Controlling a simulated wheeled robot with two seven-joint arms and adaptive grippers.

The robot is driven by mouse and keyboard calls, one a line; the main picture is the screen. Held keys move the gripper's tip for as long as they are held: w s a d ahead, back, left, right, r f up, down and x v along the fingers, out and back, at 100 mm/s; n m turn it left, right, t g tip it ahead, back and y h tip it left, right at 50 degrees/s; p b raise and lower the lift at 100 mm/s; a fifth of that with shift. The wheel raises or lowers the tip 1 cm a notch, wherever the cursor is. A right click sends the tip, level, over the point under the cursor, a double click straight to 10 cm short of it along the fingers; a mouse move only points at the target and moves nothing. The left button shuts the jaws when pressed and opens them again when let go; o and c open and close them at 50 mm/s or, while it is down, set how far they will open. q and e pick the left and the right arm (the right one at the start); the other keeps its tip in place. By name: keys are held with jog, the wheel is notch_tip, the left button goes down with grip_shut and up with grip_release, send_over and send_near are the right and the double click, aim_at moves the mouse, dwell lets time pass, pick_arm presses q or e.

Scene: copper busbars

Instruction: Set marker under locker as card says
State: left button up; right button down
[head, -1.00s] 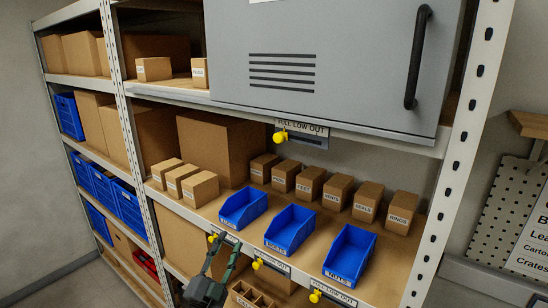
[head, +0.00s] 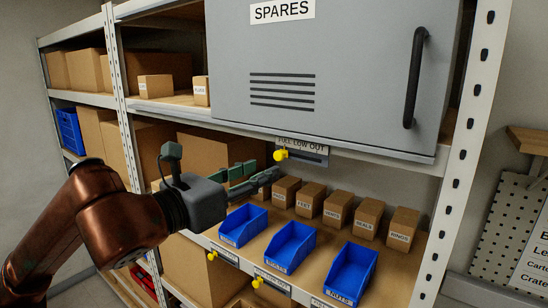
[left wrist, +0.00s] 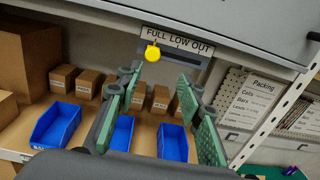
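The yellow marker (head: 280,155) sits at the left end of the FULL LOW OUT strip (head: 316,150), under the grey locker (head: 335,75). In the left wrist view the marker (left wrist: 152,53) is below the word FULL, on the strip's dark slot (left wrist: 180,57). My left gripper (head: 262,178) is just below and left of the marker in the head view, pointing at the strip. In the left wrist view its green fingers (left wrist: 160,90) are apart, with nothing between them; the marker shows above the gap, not gripped. My right gripper is not in view.
Blue bins (head: 290,247) and small labelled boxes (head: 338,200) fill the shelf below. Other yellow markers (head: 212,256) are on its front edge. A Packing sheet (left wrist: 250,92) hangs at right, partly readable. The locker's bottom edge overhangs the strip.

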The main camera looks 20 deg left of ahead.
aim_at(277, 156)
pick_arm(q)
jog(key=shift+y, duration=0.3)
jog(key=x, duration=0.2)
jog(key=p+x, duration=0.1)
jog(key=x, duration=0.1)
jog(key=a+r+p+x, duration=0.1)
jog(key=x, duration=0.1)
jog(key=shift+w+d, duration=0.1)
jog(key=shift+w, duration=0.4)
jog(key=shift+w+d, duration=0.15)
jog(key=shift+w, duration=0.25)
jog(key=shift+f, duration=0.1)
jog(key=c, duration=0.8)
grip_shut()
